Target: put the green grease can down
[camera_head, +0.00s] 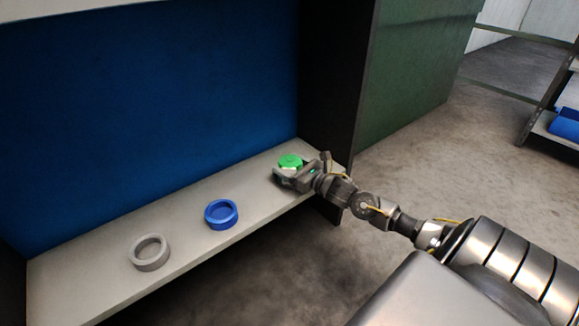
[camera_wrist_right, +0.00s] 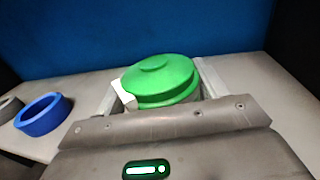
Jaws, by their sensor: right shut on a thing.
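The green grease can (camera_head: 290,161) has a green lid and a pale body, and it is upright at the right end of the shelf. It also shows in the right wrist view (camera_wrist_right: 160,80), between the fingers. My right gripper (camera_head: 291,172) is shut on the can. The gripper hides the can's lower part, so I cannot tell whether its base touches the shelf. My left gripper is not in view.
A blue ring-shaped holder (camera_head: 221,214) and a grey ring-shaped holder (camera_head: 149,252) stand on the grey shelf (camera_head: 185,226) to the left. A blue back panel (camera_head: 150,110) and a dark side wall (camera_head: 338,90) bound the shelf. Bare shelf lies between the blue holder and the gripper.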

